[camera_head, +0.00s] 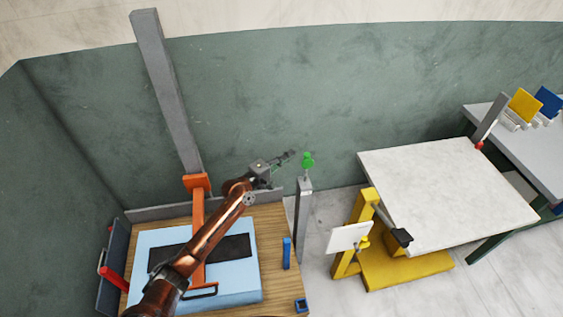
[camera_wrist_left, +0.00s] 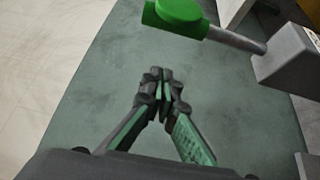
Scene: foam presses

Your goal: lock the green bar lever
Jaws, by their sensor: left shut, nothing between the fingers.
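The green bar lever shows as a green knob (camera_head: 307,160) on a short thin rod above a slim grey post (camera_head: 304,215). In the left wrist view the green knob (camera_wrist_left: 180,14) is at the top, its grey rod running right to a grey block (camera_wrist_left: 288,60). My left gripper (camera_head: 290,155) is just left of the knob in the head view, apart from it. In the left wrist view its fingertips (camera_wrist_left: 160,76) are together and empty, below the knob in the picture. My right gripper is in no view.
A wooden table (camera_head: 267,250) with a light blue foam slab (camera_head: 245,285) and an orange press arm (camera_head: 198,225) lies under my left arm. A blue bar (camera_head: 286,253) stands near the post. A yellow stand (camera_head: 375,272) and a white-topped table (camera_head: 440,190) are to the right.

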